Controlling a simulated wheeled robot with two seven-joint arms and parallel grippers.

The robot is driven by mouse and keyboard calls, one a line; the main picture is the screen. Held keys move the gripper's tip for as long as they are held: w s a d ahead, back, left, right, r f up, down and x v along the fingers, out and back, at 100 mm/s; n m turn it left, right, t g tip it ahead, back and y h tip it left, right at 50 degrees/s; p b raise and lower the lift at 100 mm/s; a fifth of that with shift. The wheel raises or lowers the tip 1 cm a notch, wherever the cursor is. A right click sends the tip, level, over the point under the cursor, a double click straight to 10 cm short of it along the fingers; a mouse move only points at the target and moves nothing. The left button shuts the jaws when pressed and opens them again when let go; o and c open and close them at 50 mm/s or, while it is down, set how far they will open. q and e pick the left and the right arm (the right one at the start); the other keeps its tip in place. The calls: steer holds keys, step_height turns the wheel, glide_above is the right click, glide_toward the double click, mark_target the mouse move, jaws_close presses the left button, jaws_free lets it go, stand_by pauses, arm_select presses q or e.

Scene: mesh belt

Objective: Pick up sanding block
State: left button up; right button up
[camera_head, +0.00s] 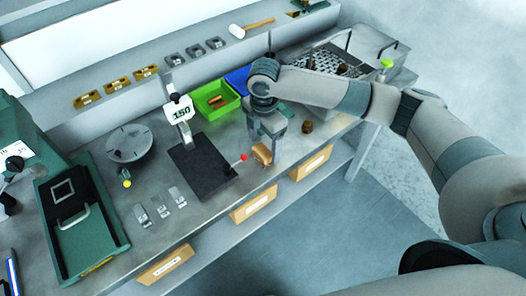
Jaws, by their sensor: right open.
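A small tan block (262,154), which looks like the sanding block, sits near the front edge of the grey bench top. My right gripper (266,146) points down over it, with its fingers open. The fingertips are close to the block; I cannot tell whether it lies between them or whether they touch it. The fingers hide part of the block's upper side. My left gripper is not in view.
A green bin (215,99) is behind. A small brown cylinder (307,127) stands to the right. Drawers (254,206) hang below the edge.

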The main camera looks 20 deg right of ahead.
mark_target(263, 150)
steer(key=shift+a+f+p, duration=0.15)
steer(key=shift+f+p, duration=0.4)
steer(key=shift+f, duration=1.15)
steer(key=c, duration=1.2)
